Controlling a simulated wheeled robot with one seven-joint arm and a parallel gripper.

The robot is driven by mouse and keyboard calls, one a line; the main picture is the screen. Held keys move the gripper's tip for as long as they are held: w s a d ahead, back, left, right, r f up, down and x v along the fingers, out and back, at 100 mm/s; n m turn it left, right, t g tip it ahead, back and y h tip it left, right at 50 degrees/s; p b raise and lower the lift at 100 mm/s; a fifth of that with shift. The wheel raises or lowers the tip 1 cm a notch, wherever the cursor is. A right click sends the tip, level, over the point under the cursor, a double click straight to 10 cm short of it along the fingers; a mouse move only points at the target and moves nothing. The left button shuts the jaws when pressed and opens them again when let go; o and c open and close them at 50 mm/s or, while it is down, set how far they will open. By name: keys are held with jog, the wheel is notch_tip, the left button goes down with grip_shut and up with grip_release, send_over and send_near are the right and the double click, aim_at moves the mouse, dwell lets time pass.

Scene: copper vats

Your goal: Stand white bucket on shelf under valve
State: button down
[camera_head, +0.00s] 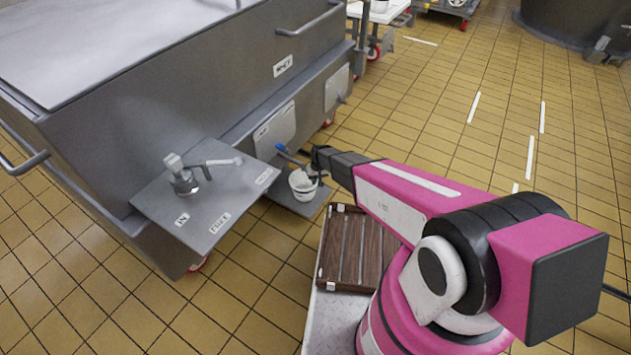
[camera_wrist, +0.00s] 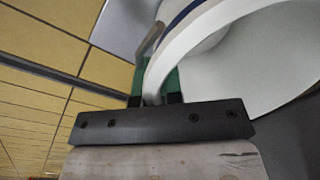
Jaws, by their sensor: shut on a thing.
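A small white bucket (camera_head: 302,186) is at a low grey shelf (camera_head: 289,199) on the side of the large grey vat. A valve with a blue handle (camera_head: 284,149) shows just above and left of it. My gripper (camera_head: 318,170) is at the bucket's right rim. In the wrist view my gripper (camera_wrist: 158,98) is shut on the rim of the white bucket (camera_wrist: 222,48), with green pads on the fingers. A blue band runs around the bucket's outside. I cannot tell if the bucket's base touches the shelf.
A larger grey shelf (camera_head: 232,200) with a metal tap (camera_head: 185,176) and labels juts out to the left. The vat (camera_head: 190,95) stands behind. A slatted brown wooden rack (camera_head: 350,250) lies in front. Tiled floor (camera_head: 420,130) is open to the right.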

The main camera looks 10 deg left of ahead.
jog(key=shift+f, duration=0.1)
jog(key=c, duration=1.3)
grip_release()
jog(key=r, duration=0.4)
jog(key=d+r, duration=0.1)
jog(key=r, duration=0.7)
jog(key=shift+w+d+r, duration=0.15)
jog(key=shift+w+d, duration=0.05)
jog(key=shift+w, duration=0.15)
jog(key=s+d+r+m, duration=0.2)
jog(key=s+d+r, duration=0.3)
jog(key=d+r, duration=0.3)
jog(key=s+d+r+m, duration=0.1)
jog(key=s+d+r, duration=0.4)
jog(key=d+r, duration=0.4)
jog(key=s+d+r+m+h, duration=0.1)
jog(key=s+d+r+m, duration=0.1)
jog(key=s+d+r, duration=0.3)
jog(key=shift+s+d+r+m+t, duration=0.15)
jog(key=shift+d+r, duration=0.55)
jog(key=shift+d, duration=1.1)
jog(key=shift+d+r+m+t, duration=0.1)
jog(key=shift+d+r, duration=0.6)
jog(key=shift+d, duration=1.1)
jog(key=shift+s+d+r+m+t, duration=0.15)
jog(key=shift+d+r, duration=0.55)
jog(key=shift+d, duration=1.1)
